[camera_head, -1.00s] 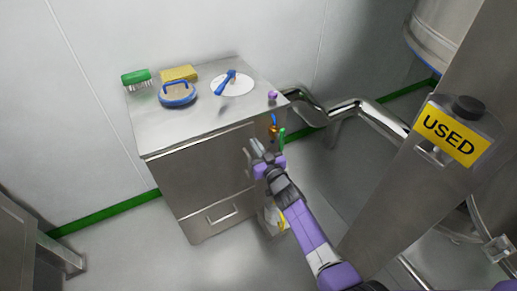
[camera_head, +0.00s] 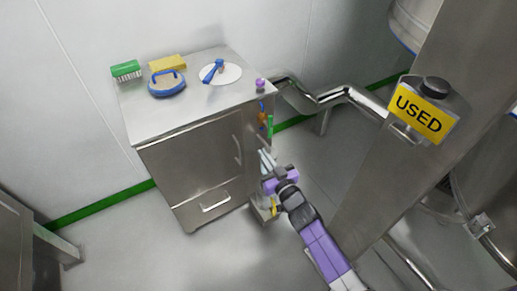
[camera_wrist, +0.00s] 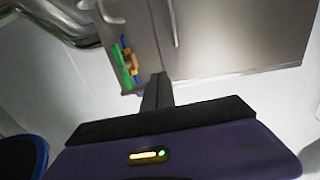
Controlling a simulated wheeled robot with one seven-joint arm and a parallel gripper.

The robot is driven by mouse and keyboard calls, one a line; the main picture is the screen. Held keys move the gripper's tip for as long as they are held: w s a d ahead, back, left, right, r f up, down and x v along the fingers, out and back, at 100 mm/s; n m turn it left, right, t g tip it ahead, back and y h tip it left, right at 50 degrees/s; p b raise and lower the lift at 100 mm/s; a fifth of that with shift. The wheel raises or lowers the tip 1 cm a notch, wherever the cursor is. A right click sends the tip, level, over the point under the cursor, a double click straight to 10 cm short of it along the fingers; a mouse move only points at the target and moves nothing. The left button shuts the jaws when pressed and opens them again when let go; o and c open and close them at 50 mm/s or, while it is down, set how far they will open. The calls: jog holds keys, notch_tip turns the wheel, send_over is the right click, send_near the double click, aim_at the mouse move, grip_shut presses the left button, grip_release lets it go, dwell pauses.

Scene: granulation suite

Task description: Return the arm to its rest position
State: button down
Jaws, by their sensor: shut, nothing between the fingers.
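My gripper (camera_head: 266,161) is in front of the right side of a steel cabinet (camera_head: 195,165), below its top. Its fingers are together and hold nothing. My purple arm reaches up from the bottom right in the head view.
On the cabinet top are a green brush (camera_head: 126,70), yellow sponge (camera_head: 168,63), blue-handled pad (camera_head: 167,84) and white disc (camera_head: 230,74). Colourful tools (camera_wrist: 129,62) hang on its side. A steel pipe (camera_head: 345,95) and a post with a yellow USED sign (camera_head: 419,114) stand right.

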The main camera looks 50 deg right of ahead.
jog(key=shift+s+a, duration=0.1)
jog(key=shift+s, duration=0.2)
jog(key=s+a+r+n+y+p, duration=0.1)
jog(key=s+a+r+y, duration=0.1)
jog(key=s+a+r, duration=0.4)
jog(key=s+a+r+n+g+y+p, duration=0.1)
jog(key=s+a+r, duration=0.6)
jog(key=s, duration=0.9)
jog(key=s+a+r+n+g+y+p, duration=0.1)
jog(key=s+a+r+n+y+p, duration=0.1)
jog(key=s+a+r, duration=0.5)
jog(key=s+a+y+p, duration=0.1)
jog(key=s+a, duration=0.2)
jog(key=s, duration=0.1)
